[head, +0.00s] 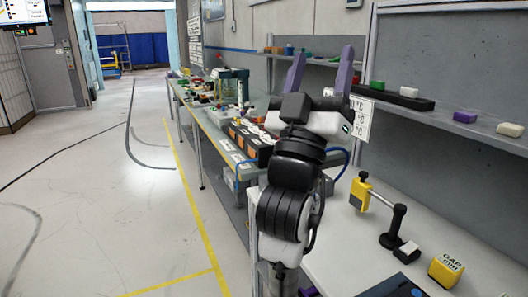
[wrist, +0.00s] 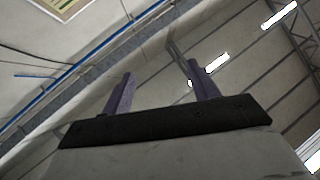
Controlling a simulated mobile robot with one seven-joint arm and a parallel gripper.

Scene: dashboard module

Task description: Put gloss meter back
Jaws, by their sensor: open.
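My gripper (head: 321,68) is raised in front of the shelves with its two purple fingers apart and pointing up. In the wrist view it also shows (wrist: 158,70), open, with nothing between the fingers and the ceiling beyond. I cannot tell for sure which object is the gloss meter. A yellow block marked "GAP" (head: 446,270) sits on the white bench at the lower right. A dark blue item (head: 392,288) lies at the bottom edge, partly cut off. My arm hides part of the bench.
A yellow and black stand (head: 381,208) is on the white bench (head: 345,240). A wall shelf (head: 465,124) holds several small blocks, with a purple one (head: 465,117) among them. A long crowded table (head: 215,130) runs into the distance. The floor at left (head: 90,220) is clear.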

